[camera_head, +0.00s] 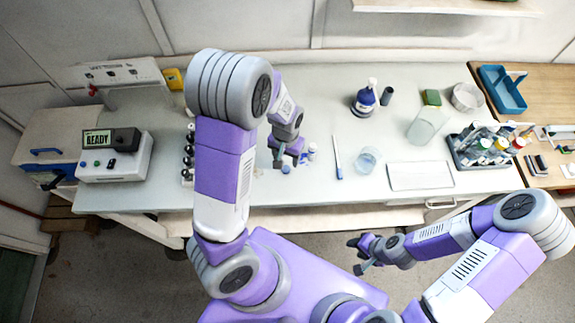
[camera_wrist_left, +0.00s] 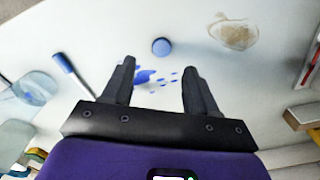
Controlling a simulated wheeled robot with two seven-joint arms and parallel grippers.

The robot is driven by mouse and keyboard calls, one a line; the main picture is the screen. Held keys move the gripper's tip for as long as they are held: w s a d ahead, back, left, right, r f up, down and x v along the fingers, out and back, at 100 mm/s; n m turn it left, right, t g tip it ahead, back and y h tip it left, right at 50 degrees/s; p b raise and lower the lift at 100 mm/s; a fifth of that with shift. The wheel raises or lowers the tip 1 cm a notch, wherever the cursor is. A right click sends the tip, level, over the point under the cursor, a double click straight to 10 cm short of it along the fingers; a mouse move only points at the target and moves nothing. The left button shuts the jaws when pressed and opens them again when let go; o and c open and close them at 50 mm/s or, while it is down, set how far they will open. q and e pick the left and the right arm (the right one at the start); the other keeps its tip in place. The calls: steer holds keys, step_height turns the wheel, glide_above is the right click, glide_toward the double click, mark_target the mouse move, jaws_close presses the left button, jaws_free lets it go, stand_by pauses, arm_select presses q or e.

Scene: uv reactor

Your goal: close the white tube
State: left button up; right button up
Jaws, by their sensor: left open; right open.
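A small white tube (camera_head: 312,149) stands on the bench just right of my left gripper in the head view. I cannot make it out in the left wrist view. A loose blue cap (camera_head: 285,169) lies on the bench near the front edge; it also shows in the left wrist view (camera_wrist_left: 161,47), beyond the fingertips. My left gripper (camera_head: 286,158) is open and empty above the bench, and it shows in the left wrist view (camera_wrist_left: 158,75) with its fingers apart. My right gripper (camera_head: 361,256) is open and empty in front of the bench.
Blue splashes (camera_wrist_left: 145,76) lie between the fingers in the wrist view. A pen (camera_head: 338,160), a beaker (camera_head: 367,160) and a white tray (camera_head: 420,176) are to the right. A rack of dark-topped vials (camera_head: 188,158) and a READY device (camera_head: 115,157) stand left.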

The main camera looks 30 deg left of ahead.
mark_target(286, 169)
arm_select(q)
steer(key=shift+s+f, duration=0.1)
steer(key=shift+w+f, duration=0.15)
steer(key=shift+f, duration=0.5)
steer(key=shift+w+f, duration=0.15)
steer(key=shift+f, duration=0.45)
steer(key=shift+s+r, duration=0.1)
steer(key=f, duration=0.5)
steer(key=shift+w+a+f+b, duration=0.15)
steer(key=shift+w+b, duration=0.05)
steer(key=shift+b, duration=0.15)
steer(key=shift+c, duration=0.4)
steer(key=c, duration=1)
